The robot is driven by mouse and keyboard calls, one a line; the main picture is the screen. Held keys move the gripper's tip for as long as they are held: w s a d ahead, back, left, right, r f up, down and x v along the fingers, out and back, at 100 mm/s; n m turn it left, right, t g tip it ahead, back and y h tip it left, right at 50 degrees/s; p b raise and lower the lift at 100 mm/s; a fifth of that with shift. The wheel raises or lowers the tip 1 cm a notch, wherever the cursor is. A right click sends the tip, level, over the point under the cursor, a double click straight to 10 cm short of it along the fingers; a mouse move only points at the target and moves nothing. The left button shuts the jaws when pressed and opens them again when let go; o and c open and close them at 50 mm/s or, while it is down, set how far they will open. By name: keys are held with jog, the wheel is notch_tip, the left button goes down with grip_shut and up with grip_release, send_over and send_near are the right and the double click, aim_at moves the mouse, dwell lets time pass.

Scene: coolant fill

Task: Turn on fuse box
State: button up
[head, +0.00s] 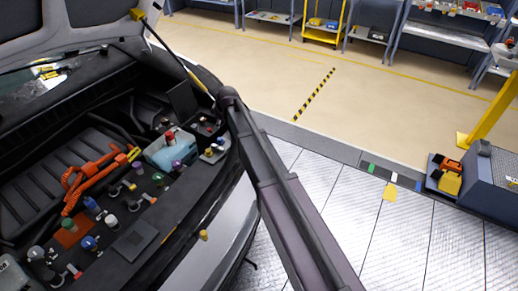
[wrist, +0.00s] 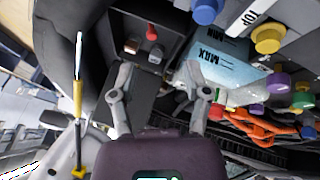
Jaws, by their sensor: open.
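The fuse box appears to be the dark box with a raised black lid (head: 184,98) at the far right corner of the engine bay in the head view. In the wrist view a dark box (wrist: 150,22) with small red and brown knobs lies just beyond my fingers. A dark flat panel, likely the lid, lies between them. My gripper (wrist: 159,76) is open and empty, its two fingers spread apart. I cannot tell whether either finger touches the box. In the head view my arm hides part of the area, and the fingers cannot be made out.
A pale blue coolant tank (head: 170,150) stands beside the box; it also shows in the wrist view (wrist: 222,72). Orange cables (head: 88,178) and several coloured caps crowd the bay. A yellow-and-black prop rod (wrist: 78,105) stands left in the wrist view. The floor (head: 260,75) beyond the car is clear.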

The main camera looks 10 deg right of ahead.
jog(key=s+d+f+m+g+h, duration=0.1)
jog(key=s+d+m, duration=0.6)
jog(key=s+d, duration=0.7)
jog(key=s+g, duration=0.1)
jog(key=s, duration=0.2)
jog(key=shift+s+f+m+g+h, duration=0.2)
jog(key=shift+s+m+g+h, duration=0.05)
jog(key=shift+m+g+h, duration=0.15)
jog(key=n+t+y, duration=0.2)
jog(key=n+t, duration=0.1)
jog(key=n, duration=0.6)
send_near(209, 129)
notch_tip(209, 129, up, 3)
jog(key=s, duration=0.2)
jog(key=shift+w+d, duration=0.2)
jog(key=shift+d, duration=0.2)
jog(key=shift+f, duration=0.2)
jog(key=b+x, duration=1.1)
jog(key=x, duration=0.2)
jog(key=shift+w+a+f+b, duration=0.15)
jog(key=shift+w+b, duration=0.1)
jog(key=shift+b, duration=0.15)
